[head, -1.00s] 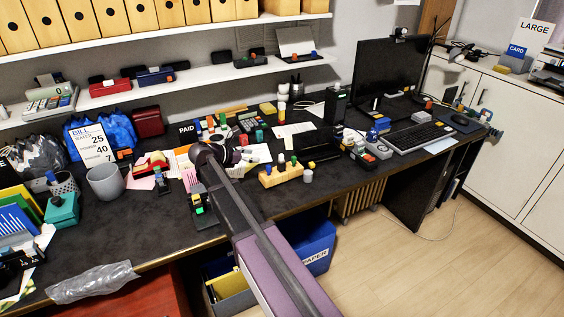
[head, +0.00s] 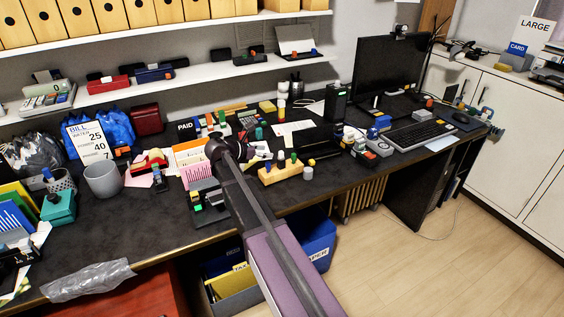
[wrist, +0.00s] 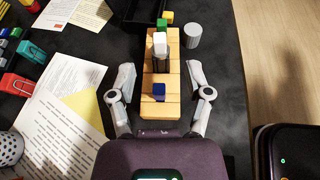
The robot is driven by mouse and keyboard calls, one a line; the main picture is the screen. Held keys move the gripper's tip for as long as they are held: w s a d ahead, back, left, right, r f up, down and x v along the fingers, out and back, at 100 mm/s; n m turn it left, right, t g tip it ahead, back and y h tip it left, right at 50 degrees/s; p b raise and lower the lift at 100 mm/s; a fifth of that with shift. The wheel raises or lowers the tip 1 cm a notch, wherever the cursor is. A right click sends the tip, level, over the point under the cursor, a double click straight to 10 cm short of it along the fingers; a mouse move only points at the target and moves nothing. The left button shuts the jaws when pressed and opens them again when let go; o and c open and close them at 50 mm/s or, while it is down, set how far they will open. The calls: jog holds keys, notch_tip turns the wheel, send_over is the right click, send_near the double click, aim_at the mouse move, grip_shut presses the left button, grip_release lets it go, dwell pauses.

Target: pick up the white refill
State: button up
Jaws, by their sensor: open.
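The white refill (wrist: 160,43) stands upright in a light wooden block (wrist: 160,83) in the wrist view. A blue piece (wrist: 158,91) stands nearer me in the same block, and yellow and green pieces (wrist: 165,18) show at its far end. My gripper (wrist: 161,75) is open, with its two fingers on either side of the block and nothing held. The refill is a little beyond the fingertips in the picture. In the head view the wooden block (head: 282,173) is near the desk's front edge, and my arm partly hides the gripper.
A grey cylinder (wrist: 192,36) stands just right of the block. Papers (wrist: 62,130) and a red clip box (wrist: 17,84) lie to the left. The desk edge and floor (wrist: 275,60) are to the right. A monitor (head: 387,68) and keyboard (head: 419,134) stand farther right.

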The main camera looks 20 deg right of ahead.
aim_at(279, 153)
jog(key=shift+b+x, duration=0.3)
jog(key=shift+x, duration=1.05)
jog(key=shift+f+b+x, duration=0.25)
jog(key=shift+b+x, duration=0.8)
jog(key=shift+x, duration=0.95)
jog(key=shift+w+d+f, duration=0.1)
jog(key=shift+d+f, duration=0.05)
jog(key=shift+d, duration=0.35)
jog(key=c, duration=0.9)
